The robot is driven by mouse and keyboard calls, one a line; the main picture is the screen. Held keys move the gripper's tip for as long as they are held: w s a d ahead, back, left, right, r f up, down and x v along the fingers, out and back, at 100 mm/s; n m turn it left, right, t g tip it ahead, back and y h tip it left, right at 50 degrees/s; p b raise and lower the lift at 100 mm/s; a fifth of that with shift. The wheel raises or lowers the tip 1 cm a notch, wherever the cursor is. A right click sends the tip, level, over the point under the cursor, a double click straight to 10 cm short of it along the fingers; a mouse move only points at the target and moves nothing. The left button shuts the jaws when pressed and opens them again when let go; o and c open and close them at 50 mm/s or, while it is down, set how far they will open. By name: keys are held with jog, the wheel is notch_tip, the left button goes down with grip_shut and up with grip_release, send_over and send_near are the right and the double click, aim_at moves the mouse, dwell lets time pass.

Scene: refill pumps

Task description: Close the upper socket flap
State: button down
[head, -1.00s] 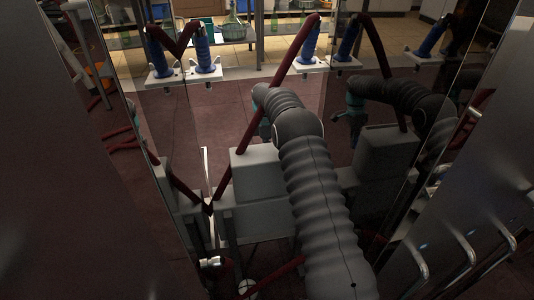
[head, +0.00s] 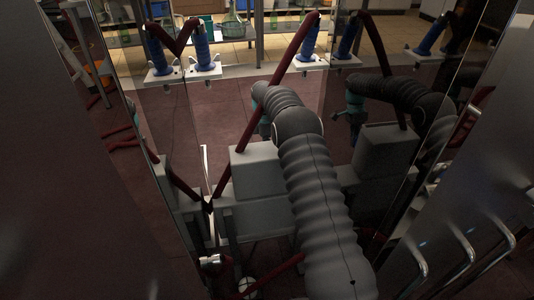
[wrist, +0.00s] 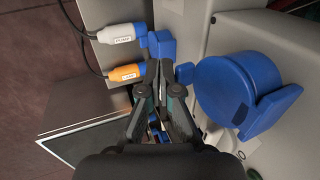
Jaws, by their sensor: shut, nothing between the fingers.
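In the wrist view a large round blue socket part (wrist: 222,92) sits right of my gripper on a pale grey housing, with a blue flap-like plate (wrist: 268,108) standing out from its right side. Which piece is the upper flap I cannot tell for sure. Smaller blue pieces show just beyond the fingertips (wrist: 160,46) and to their right (wrist: 184,73). My gripper (wrist: 159,70) is shut and empty, its tips close to these small pieces; contact cannot be told. In the head view my arm hides the fingers and the sockets.
A white-grey plug (wrist: 117,34) and an orange plug (wrist: 122,73), both with dark cables, lie left of the fingertips. A dark panel (wrist: 85,145) is at lower left. In the head view, grey boxes (head: 258,170) stand beside my arm, and mirror-like panels and metal handles (head: 463,250) flank it.

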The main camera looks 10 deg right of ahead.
jog(key=shift+s+r, duration=0.2)
jog(key=shift+s, duration=0.4)
jog(key=v, duration=1.1)
jog(key=shift+w+r, duration=0.25)
jog(key=shift+r, duration=0.1)
jog(key=shift+r, duration=0.1)
